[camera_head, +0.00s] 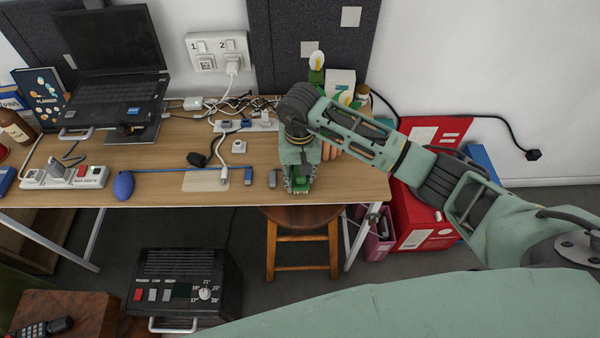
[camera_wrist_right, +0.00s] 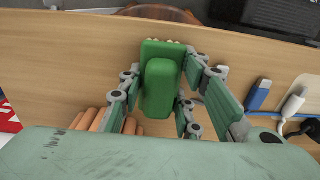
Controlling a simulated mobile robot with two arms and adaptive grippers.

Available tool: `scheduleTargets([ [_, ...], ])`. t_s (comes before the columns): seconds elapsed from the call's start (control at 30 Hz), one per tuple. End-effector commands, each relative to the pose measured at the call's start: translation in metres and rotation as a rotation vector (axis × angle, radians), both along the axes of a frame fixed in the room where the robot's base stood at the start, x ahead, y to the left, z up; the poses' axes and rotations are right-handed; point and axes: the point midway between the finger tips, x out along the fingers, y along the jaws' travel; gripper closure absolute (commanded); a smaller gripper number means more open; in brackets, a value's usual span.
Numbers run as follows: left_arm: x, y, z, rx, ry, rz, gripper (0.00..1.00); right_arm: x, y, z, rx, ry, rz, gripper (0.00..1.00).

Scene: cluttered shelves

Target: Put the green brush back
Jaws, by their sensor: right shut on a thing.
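The green brush (camera_wrist_right: 160,88) is between the fingers of my right gripper (camera_wrist_right: 162,98) in the right wrist view. It has a raised green grip, and a few pale bristle tips show at its far edge. In the head view the right gripper (camera_head: 299,187) points down at the desk's front right part, with a bit of the green brush (camera_head: 301,182) showing between its fingers. The gripper is shut on the brush. I cannot tell whether the brush touches the desk (camera_head: 160,193). My left gripper is not in view.
Tan finger-like shapes (camera_wrist_right: 92,120) stand close beside the gripper. Cables, a blue USB plug (camera_head: 248,175) and a blue bulb blower (camera_head: 123,185) lie left. A laptop (camera_head: 115,70) is at the back left. A wooden stool (camera_head: 302,217) stands below the front edge.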

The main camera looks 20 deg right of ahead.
Motion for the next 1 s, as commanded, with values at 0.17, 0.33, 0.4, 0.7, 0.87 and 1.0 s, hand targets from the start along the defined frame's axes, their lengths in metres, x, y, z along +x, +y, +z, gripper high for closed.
scheduleTargets([
  [0.17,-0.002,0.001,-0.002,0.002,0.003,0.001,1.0,0.0,0.0,-0.001,0.0,0.0,0.0,0.57],
  [0.33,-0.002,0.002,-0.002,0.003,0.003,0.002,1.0,0.0,0.0,-0.001,0.0,0.0,0.0,0.5],
  [0.4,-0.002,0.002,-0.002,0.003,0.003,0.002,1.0,0.0,0.0,-0.001,0.0,0.0,0.0,0.5],
  [0.7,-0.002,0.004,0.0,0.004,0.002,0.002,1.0,0.001,0.0,0.009,-0.001,-0.003,0.0,0.5],
  [0.87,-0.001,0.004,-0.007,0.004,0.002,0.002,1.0,0.002,-0.001,0.04,0.0,-0.008,0.001,0.5],
  [1.0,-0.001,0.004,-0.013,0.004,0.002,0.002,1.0,0.001,0.0,0.071,-0.001,-0.007,0.001,0.5],
])
